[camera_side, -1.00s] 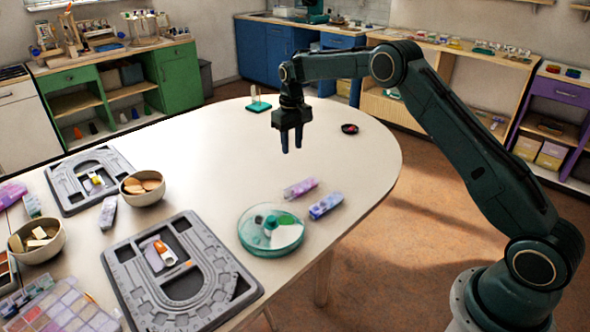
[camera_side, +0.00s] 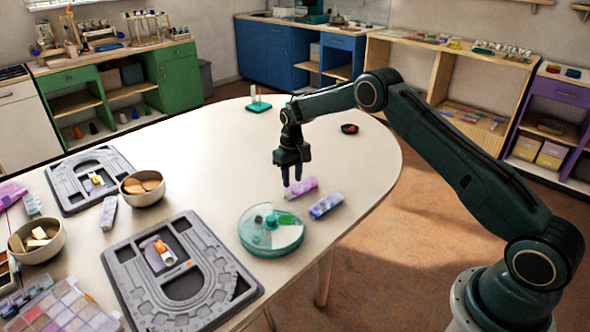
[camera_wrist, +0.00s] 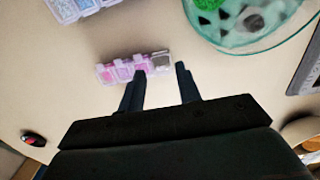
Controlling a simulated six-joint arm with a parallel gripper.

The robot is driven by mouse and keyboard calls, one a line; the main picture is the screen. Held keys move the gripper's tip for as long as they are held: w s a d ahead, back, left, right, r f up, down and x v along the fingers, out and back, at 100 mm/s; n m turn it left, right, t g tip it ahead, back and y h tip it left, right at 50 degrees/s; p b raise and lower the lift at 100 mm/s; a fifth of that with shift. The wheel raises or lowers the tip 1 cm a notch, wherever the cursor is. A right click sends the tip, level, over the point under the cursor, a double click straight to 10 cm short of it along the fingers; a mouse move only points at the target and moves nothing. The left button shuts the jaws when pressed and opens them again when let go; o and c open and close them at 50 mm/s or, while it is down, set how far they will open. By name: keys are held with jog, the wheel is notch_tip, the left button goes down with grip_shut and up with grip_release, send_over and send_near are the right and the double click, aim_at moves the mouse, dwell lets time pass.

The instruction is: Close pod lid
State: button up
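A pink-and-purple pod strip (camera_side: 304,186) lies on the table; it also shows in the wrist view (camera_wrist: 122,70), with several pink compartments in a row. Its right end in the wrist view is greyish, and I cannot tell whether a lid there stands open. My gripper (camera_side: 292,183) points down at the left end of this strip in the side view.
A blue-purple pod strip (camera_side: 326,206) lies just right of the pink one. A round teal-rimmed clear dish (camera_side: 262,250) stands in front. Grey bead boards (camera_side: 132,268) and bowls (camera_side: 143,199) are to the left. A small dark dish (camera_side: 349,129) sits behind. The table's middle is clear.

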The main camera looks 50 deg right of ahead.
aim_at(293, 196)
jog(key=shift+f, duration=0.85)
jog(key=c, duration=0.7)
jog(key=shift+o, duration=0.2)
jog(key=shift+s+f+t, duration=0.1)
jog(key=shift+s+t, duration=0.05)
jog(key=shift+t, duration=0.15)
jog(key=shift+s+f+t, duration=0.35)
jog(key=shift+s+t, duration=0.05)
jog(key=shift+t, duration=0.45)
jog(key=shift+s+f+t, duration=0.35)
jog(key=shift+t, duration=0.5)
jog(key=shift+s+a+f+t+h, duration=0.15)
jog(key=shift+s+f+t, duration=0.2)
jog(key=shift+t, duration=0.45)
jog(key=shift+s+d+f+t+h, duration=0.15)
jog(key=shift+f+t, duration=0.25)
jog(key=shift+t, duration=0.4)
jog(key=shift+a, duration=0.1)
